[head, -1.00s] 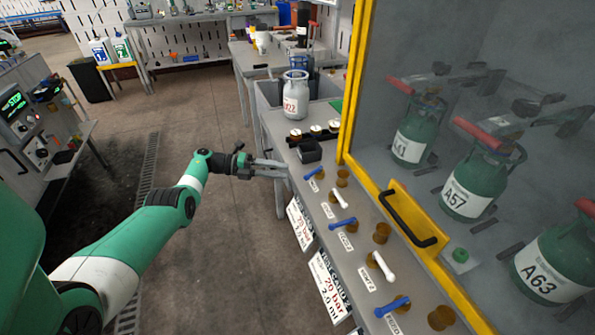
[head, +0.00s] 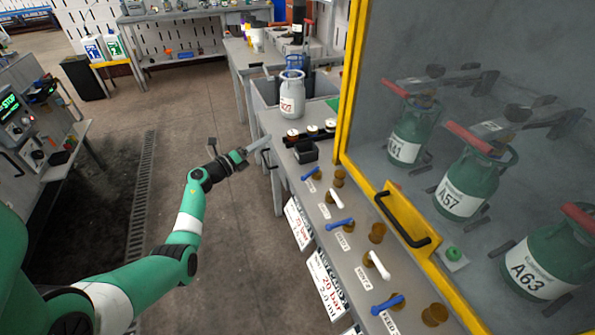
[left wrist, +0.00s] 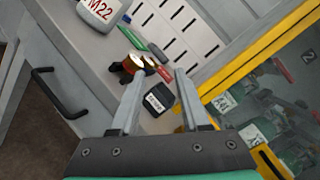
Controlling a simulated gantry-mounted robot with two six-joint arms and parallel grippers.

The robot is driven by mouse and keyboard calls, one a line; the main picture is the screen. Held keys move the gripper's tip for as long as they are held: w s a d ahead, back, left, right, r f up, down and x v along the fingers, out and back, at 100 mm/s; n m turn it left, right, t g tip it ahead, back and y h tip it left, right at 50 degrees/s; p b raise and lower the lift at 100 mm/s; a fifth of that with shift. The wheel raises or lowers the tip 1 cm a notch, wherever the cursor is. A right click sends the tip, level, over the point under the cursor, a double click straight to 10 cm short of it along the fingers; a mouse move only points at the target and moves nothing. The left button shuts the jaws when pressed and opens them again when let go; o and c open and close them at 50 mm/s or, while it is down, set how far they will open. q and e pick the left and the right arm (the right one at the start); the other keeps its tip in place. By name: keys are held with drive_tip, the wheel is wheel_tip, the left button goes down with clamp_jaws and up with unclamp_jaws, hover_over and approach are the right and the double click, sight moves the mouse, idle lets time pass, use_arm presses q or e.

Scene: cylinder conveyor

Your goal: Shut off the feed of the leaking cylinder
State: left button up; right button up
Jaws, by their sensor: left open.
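Green cylinders stand behind the glass: one labelled A41 (head: 411,135), A57 (head: 463,185) and A63 (head: 545,262), each with a red bar on top. I cannot see which one leaks. On the bench is a row of valve handles: blue (head: 310,173), white (head: 337,200), blue (head: 340,224), white (head: 378,265) and blue (head: 388,305). My left gripper (head: 264,147) is open and empty at the bench's left edge, beyond the farthest blue handle. It also shows in the left wrist view (left wrist: 157,78). My right gripper is out of view.
A small black box (head: 305,151) and a dark rack (head: 315,134) lie on the bench near the gripper. A grey-white canister (head: 292,96) stands behind them. The yellow-framed glass with a black handle (head: 402,222) borders the bench. The floor at left is open.

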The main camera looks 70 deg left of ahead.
use_arm(q)
drive_tip(key=s+d+n+y+p, duration=0.1)
drive_tip(key=s+d+y+p, duration=0.15)
drive_tip(key=d, duration=0.65)
drive_tip(key=h+p, duration=0.2)
drive_tip(key=h, duration=0.1)
approach(304, 177)
drive_tip(key=shift+g+y, duration=0.25)
drive_tip(key=shift+g, duration=0.15)
drive_tip(key=b+x, duration=0.3)
drive_tip(key=x, duration=0.7)
drive_tip(key=shift+w+b, duration=0.2)
drive_tip(key=shift+b, duration=0.2)
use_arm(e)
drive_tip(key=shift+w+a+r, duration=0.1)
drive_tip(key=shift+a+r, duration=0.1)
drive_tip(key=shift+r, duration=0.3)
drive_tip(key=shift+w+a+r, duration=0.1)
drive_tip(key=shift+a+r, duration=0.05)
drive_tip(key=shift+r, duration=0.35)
use_arm(q)
drive_tip(key=shift+c, duration=0.3)
clamp_jaws()
